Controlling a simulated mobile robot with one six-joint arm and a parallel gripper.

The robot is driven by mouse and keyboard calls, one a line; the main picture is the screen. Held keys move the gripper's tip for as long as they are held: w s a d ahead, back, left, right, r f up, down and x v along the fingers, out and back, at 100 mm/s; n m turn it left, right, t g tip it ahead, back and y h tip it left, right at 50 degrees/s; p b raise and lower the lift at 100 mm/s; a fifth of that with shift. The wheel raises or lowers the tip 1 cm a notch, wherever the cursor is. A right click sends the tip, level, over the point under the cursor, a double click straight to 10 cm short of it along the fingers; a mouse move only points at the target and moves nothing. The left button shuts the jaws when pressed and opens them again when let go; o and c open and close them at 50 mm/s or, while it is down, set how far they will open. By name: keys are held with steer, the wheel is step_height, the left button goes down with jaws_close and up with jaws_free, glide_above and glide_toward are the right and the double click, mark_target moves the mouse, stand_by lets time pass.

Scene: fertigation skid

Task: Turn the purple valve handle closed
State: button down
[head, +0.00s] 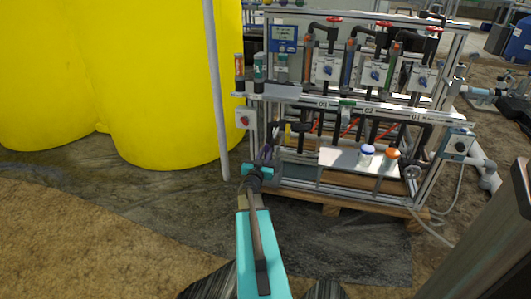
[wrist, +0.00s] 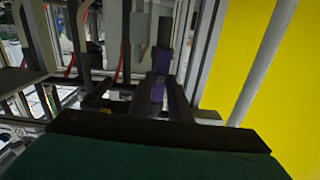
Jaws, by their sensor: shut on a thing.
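The purple valve handle (wrist: 158,88) shows in the wrist view between the two dark fingers of my gripper (wrist: 164,90). My gripper is shut on it. The handle looks roughly upright there, and its lower part is hidden by the fingers and the gripper body. In the head view, my gripper (head: 262,160) reaches the lower left corner of the skid frame. A small bit of the purple handle (head: 265,152) shows just at its tips. The valve body is too small and dark to make out.
A grey upright pole (head: 216,90) and large yellow tanks (head: 150,80) stand close on the left. A white shelf (head: 345,158) with a blue-lidded jar (head: 366,155) and an orange-lidded jar (head: 391,159) is to the right. The floor before the skid is open.

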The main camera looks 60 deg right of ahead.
steer(key=shift+w+a, duration=0.15)
steer(key=shift+a, duration=0.05)
steer(key=m, duration=0.4)
steer(key=shift+f, duration=0.15)
steer(key=m+b, duration=0.2)
steer(key=m, duration=0.2)
steer(key=shift+f+m, duration=0.15)
steer(key=shift+m, duration=0.15)
steer(key=m+b, duration=0.1)
steer(key=m, duration=0.1)
steer(key=m+b, duration=0.2)
steer(key=m, duration=0.1)
steer(key=shift+s+f, duration=0.2)
steer(key=shift+d+m+b, duration=0.1)
steer(key=shift+m+b, duration=0.9)
steer(key=shift+m, duration=0.9)
steer(key=shift+r, duration=0.1)
steer(key=c, duration=1.8)
jaws_free()
steer(key=shift+o, duration=0.4)
steer(key=shift+s, duration=0.1)
